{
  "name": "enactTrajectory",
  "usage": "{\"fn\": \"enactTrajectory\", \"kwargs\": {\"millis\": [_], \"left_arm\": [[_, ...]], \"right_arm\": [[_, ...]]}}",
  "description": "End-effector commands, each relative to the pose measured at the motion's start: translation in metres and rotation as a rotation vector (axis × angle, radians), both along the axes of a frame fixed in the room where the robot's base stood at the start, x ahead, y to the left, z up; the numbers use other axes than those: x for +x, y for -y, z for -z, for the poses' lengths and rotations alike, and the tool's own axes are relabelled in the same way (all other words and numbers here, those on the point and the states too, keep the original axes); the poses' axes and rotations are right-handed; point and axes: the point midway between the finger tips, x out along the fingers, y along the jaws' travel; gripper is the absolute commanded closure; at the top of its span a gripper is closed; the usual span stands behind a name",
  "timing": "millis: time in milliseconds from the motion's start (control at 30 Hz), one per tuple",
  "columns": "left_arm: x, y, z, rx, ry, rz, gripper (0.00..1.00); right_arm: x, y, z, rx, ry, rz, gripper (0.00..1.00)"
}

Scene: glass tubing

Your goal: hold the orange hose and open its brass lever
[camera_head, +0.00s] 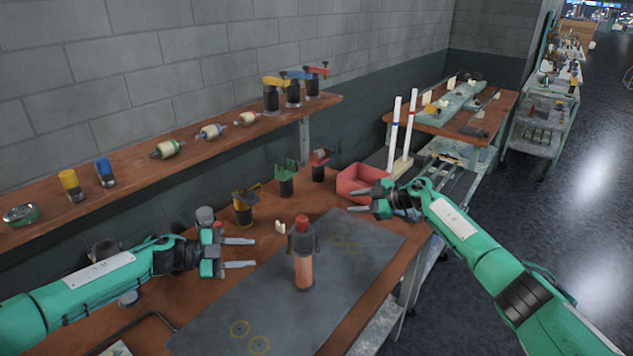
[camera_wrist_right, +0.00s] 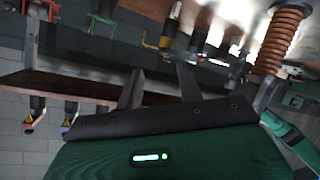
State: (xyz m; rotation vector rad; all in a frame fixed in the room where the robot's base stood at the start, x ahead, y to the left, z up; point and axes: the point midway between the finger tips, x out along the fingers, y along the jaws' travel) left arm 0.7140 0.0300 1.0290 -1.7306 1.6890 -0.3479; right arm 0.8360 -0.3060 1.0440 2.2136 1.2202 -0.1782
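The orange hose (camera_head: 304,270) stands upright on the dark mat, a ribbed orange body under a dark grey fitting with a red top (camera_head: 302,223). Its coils also show at the upper right of the right wrist view (camera_wrist_right: 279,40). I cannot make out a brass lever on it. My left gripper (camera_head: 254,253) is open and empty, left of the hose and apart from it. My right gripper (camera_head: 350,200) is open and empty, to the right of and beyond the hose, near the red bin. Its spread fingers show in the right wrist view (camera_wrist_right: 160,88).
Behind the mat (camera_head: 215,325) stand black pieces with yellow (camera_head: 243,207), green (camera_head: 286,180) and red (camera_head: 319,165) tops. A red bin (camera_head: 360,180) and two white rods (camera_head: 394,135) are at the back right. A wooden shelf (camera_head: 130,181) runs along the wall.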

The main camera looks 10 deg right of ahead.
Motion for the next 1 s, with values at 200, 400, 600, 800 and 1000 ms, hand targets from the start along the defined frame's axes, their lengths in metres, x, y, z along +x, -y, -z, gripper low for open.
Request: {"fn": "enactTrajectory", "kwargs": {"millis": [200,400,600,800,1000], "left_arm": [[0.0,0.0,0.0,0.0,0.0,0.0,0.64],[0.0,0.0,0.0,0.0,0.0,0.0,0.64],[0.0,0.0,0.0,0.0,0.0,0.0,0.64],[0.0,0.0,0.0,0.0,0.0,0.0,0.64],[0.0,0.0,0.0,0.0,0.0,0.0,0.64]], "right_arm": [[-0.033,-0.104,-0.059,-0.183,-0.233,-0.267,0.62],[-0.072,-0.147,-0.099,-0.485,-0.466,-0.318,0.62],[-0.1,-0.153,-0.134,-0.778,-0.622,-0.2,0.62],[-0.113,-0.151,-0.155,-0.926,-0.683,-0.083,0.62],[-0.115,-0.149,-0.146,-0.952,-0.695,-0.058,0.62]]}}
